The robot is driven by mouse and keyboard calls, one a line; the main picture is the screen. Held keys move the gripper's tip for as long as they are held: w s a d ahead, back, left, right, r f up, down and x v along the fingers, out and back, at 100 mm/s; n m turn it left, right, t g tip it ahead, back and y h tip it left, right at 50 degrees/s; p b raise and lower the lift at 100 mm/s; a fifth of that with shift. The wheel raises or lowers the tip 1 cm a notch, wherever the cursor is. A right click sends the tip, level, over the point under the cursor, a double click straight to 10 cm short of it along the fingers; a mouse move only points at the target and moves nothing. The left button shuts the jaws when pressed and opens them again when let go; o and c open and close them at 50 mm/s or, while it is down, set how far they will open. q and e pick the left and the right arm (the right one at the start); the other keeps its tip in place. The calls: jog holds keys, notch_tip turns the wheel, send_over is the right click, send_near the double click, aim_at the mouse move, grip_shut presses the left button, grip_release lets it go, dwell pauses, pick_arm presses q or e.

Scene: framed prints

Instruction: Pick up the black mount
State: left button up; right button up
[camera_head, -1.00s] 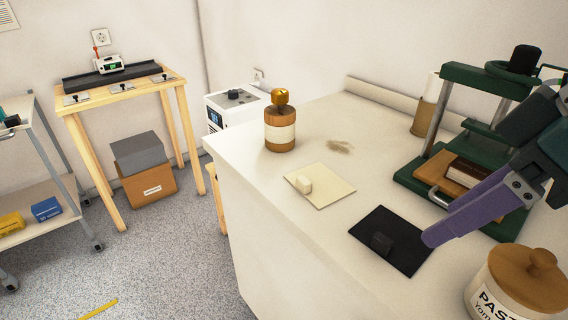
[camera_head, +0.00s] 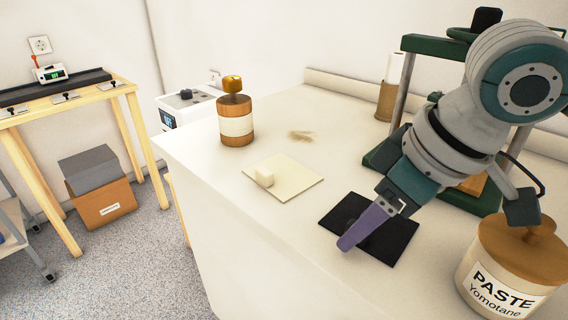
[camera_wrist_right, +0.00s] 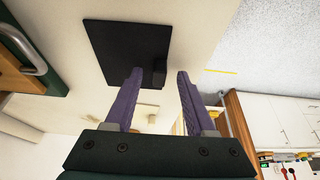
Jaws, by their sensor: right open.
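The black mount (camera_head: 392,243) is a flat dark square lying on the white counter, with a small black block standing on it. In the right wrist view the black mount (camera_wrist_right: 115,48) lies beyond my fingers, and its block (camera_wrist_right: 159,72) shows between the two fingertips. My right gripper (camera_head: 349,243) is open, with purple fingers pointing down over the mount's near-left part; its arm and fingers hide some of the mount and its block. The right gripper (camera_wrist_right: 160,73) is empty in the wrist view. I cannot tell whether the fingers touch the mount. My left gripper is out of view.
A cream square mount (camera_head: 295,180) with a pale knob lies left of the black one. A wooden jar (camera_head: 236,125) stands behind it. A paste jar (camera_head: 505,275) stands close at right. A green press (camera_head: 385,158) stands behind my right arm.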

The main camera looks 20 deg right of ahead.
grip_shut()
dwell(0.4)
